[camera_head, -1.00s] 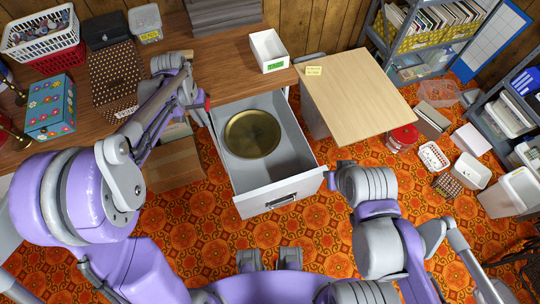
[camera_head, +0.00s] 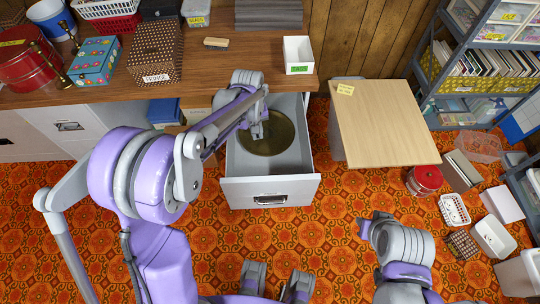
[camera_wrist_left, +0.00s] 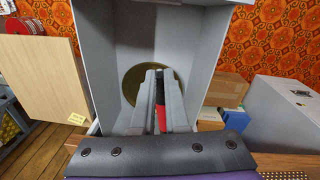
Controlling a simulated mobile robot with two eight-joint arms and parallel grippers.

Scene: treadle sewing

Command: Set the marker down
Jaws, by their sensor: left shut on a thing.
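My left gripper (camera_head: 257,132) is over the open grey drawer (camera_head: 268,190), above the round brass dish (camera_head: 270,148) inside it. In the left wrist view the left gripper (camera_wrist_left: 160,75) points down into the drawer. Its fingers are shut on a narrow red and dark thing, which looks like the marker (camera_wrist_left: 161,118). Most of the marker is hidden between the fingers, and I cannot make it out in the head view. My right gripper (camera_head: 365,229) is low at the right, over the carpet and apart from the drawer; its jaw opening is unclear.
The wooden desk (camera_head: 215,75) runs behind the drawer, with a white box (camera_head: 297,55) near its right end and a small wooden block (camera_head: 216,43). A light wooden board (camera_head: 385,120) stands to the right. A red tin (camera_head: 424,180) is on the carpet.

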